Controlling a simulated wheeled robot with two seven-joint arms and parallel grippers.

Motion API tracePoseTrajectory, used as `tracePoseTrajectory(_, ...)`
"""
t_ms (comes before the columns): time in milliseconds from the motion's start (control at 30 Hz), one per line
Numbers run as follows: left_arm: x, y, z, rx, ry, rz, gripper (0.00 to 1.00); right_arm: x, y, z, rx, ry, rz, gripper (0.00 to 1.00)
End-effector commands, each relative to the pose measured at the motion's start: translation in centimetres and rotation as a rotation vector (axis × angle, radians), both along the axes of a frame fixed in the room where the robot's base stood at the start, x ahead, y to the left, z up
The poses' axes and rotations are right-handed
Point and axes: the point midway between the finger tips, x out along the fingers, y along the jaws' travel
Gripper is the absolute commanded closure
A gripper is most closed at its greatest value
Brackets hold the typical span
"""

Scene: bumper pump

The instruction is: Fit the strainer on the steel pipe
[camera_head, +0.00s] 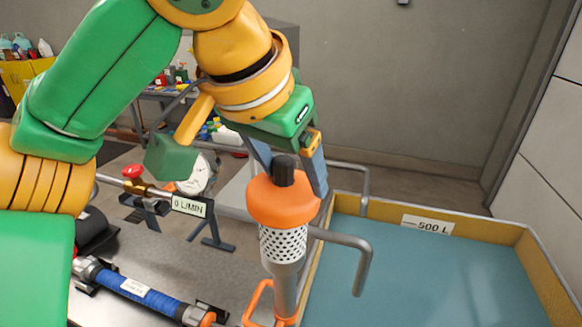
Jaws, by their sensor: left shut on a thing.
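My left gripper (290,178) points down with its two fingers around the orange head of the strainer (283,242), and it is shut on it. The strainer has a black knob on top and a white perforated body. It hangs upright at the left edge of the water tank. A grey tapered part and an orange handle show below it; I cannot tell whether they touch the strainer. My right gripper is not in view.
The tank (522,240) has a yellow rim, a "500 L" label and blue-green water. A gauge (192,178), a red-handled valve (134,172) and a "0 L/MIN" sign stand left of the strainer. A blue hose (150,300) lies at lower left.

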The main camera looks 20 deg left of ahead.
Motion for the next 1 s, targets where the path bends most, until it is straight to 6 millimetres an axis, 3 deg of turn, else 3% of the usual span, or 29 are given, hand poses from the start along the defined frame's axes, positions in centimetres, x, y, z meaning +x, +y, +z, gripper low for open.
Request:
tracePoseTrajectory(867, -0.06, 0.05, -0.78, 0.007, 0.006, -0.002, 1.0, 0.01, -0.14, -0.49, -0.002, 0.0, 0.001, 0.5)
tracePoseTrajectory(900, -0.06, 0.05, -0.81, 0.007, 0.007, -0.002, 0.13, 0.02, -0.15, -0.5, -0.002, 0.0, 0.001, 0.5)
tracePoseTrajectory(967, -0.07, 0.05, -0.84, 0.007, 0.008, -0.002, 0.0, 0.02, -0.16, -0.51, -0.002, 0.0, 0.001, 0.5)
tracePoseTrajectory(1000, -0.07, 0.06, -0.84, 0.006, 0.009, -0.001, 0.0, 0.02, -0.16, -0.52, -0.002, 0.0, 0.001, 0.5)
